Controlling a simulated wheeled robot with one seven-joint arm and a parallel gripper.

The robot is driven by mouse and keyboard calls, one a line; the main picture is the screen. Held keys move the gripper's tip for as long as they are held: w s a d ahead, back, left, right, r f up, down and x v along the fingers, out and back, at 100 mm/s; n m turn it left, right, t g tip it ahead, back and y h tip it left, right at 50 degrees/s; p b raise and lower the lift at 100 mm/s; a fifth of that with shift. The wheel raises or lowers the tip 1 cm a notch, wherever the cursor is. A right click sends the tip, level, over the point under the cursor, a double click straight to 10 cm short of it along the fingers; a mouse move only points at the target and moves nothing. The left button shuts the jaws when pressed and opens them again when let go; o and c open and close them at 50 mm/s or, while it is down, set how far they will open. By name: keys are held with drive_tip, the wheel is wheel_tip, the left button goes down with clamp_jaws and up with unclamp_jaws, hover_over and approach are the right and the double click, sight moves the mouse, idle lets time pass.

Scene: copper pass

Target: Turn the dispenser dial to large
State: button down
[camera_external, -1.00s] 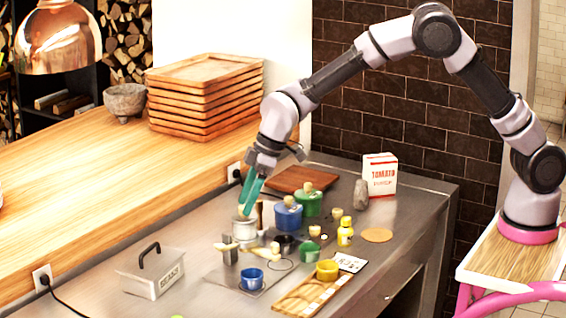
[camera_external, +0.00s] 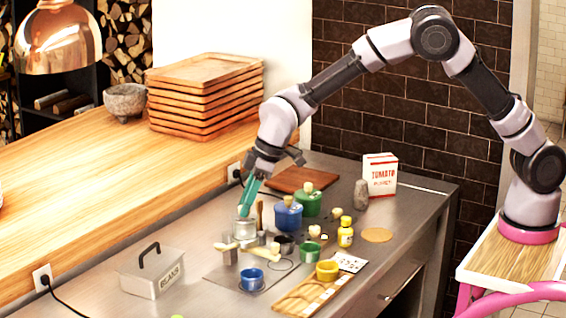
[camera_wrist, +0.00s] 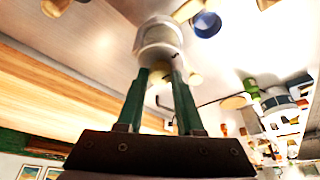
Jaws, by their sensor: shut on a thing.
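The dispenser appears to be the pale grey canister (camera_external: 244,231) on the steel counter; it fills the upper middle of the wrist view (camera_wrist: 158,38). My gripper (camera_external: 245,211) points down at its top with its teal fingers. In the wrist view, my gripper (camera_wrist: 161,74) has one finger on each side of a pale piece at the canister's near end, which looks like the dial. The fingers are shut on it. The dial's marks and setting cannot be read in either view.
A blue lidded pot (camera_external: 288,217) and a green one (camera_external: 308,204) stand close to the right. A blue cup (camera_external: 252,281) and a yellow bowl (camera_external: 327,271) are nearer the front. A tomato carton (camera_external: 380,178) stands behind.

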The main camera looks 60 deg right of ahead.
drive_tip(key=m, duration=0.2)
drive_tip(key=m+t+h, duration=0.1)
drive_tip(key=m, duration=0.1)
drive_tip(key=shift+a+m+h, duration=0.1)
drive_tip(key=shift+m+h, duration=0.2)
drive_tip(key=m+h, duration=0.1)
drive_tip(key=m, duration=0.3)
drive_tip(key=shift+m+h, duration=0.3)
drive_tip(key=shift+h, duration=0.1)
drive_tip(key=m, duration=0.2)
drive_tip(key=m+h, duration=0.1)
drive_tip(key=m, duration=0.1)
drive_tip(key=shift+a+h, duration=0.2)
drive_tip(key=shift+h, duration=0.1)
drive_tip(key=shift+m+g+h, duration=0.4)
drive_tip(key=shift+m+h, duration=0.2)
drive_tip(key=shift+m, duration=1.5)
drive_tip(key=shift+a, duration=0.1)
drive_tip(key=c, duration=0.5)
unclamp_jaws()
drive_tip(key=shift+c, duration=0.2)
drive_tip(key=shift+r, duration=0.1)
